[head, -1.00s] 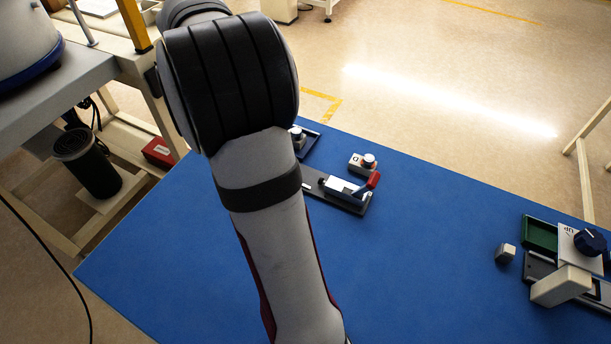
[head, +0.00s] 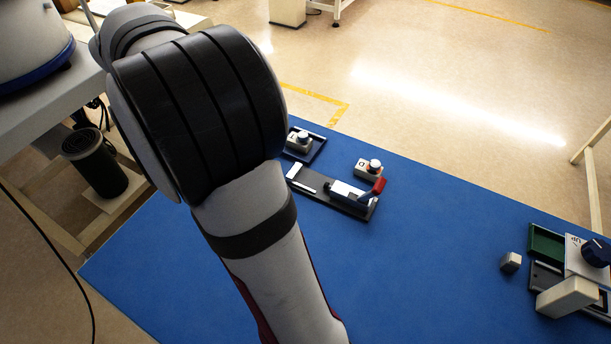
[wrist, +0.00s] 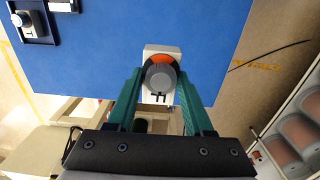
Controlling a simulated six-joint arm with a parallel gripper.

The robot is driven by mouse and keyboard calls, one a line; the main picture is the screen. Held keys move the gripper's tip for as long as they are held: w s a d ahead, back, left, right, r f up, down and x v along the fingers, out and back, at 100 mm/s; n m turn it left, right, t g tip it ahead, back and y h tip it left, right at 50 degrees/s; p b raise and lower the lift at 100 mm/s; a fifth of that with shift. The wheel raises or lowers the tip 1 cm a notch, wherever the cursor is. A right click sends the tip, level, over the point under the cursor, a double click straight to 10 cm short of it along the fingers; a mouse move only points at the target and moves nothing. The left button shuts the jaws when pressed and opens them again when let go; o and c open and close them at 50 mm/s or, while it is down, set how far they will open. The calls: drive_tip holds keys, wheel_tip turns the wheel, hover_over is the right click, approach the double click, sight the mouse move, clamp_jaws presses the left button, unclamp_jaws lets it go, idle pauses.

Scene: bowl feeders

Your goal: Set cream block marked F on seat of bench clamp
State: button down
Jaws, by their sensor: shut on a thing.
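A cream block marked F (wrist: 162,49) with a grey knob and an orange ring is between the green fingers of my gripper (wrist: 160,82) in the wrist view. The gripper is shut on it, over the blue table; its dark mark is small. In the head view my gripper and this block are out of sight. The bench clamp (head: 365,210) is in the head view on the blue table, a dark base with a pale strip, a white body and a red handle. Nothing visibly sits on its left part.
A cream block marked D (head: 362,171) stands just behind the clamp. A dark tray (head: 318,151) holds another knobbed block (head: 293,146). At right are a green tray (head: 545,241), a small pale block (head: 511,263) and a white plate with a dark knob (head: 575,262). The front table is clear.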

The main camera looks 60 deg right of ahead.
drive_tip(key=s+d+f, duration=0.3)
drive_tip(key=s+d, duration=0.1)
drive_tip(key=d, duration=0.4)
drive_tip(key=s+d+f, duration=0.3)
drive_tip(key=s+d, duration=0.2)
drive_tip(key=d, duration=0.4)
drive_tip(key=s+d+f, duration=0.3)
drive_tip(key=s+d, duration=0.2)
drive_tip(key=s, duration=0.2)
drive_tip(key=s+d+f, duration=0.2)
drive_tip(key=s+d, duration=0.3)
drive_tip(key=s, duration=0.2)
hover_over(311, 181)
wheel_tip(311, 181, down, 7)
drive_tip(key=shift+s+f, duration=0.1)
wheel_tip(311, 181, down, 3)
drive_tip(key=shift+f, duration=0.45)
drive_tip(key=shift+c, duration=1.4)
unclamp_jaws()
drive_tip(key=shift+f, duration=0.1)
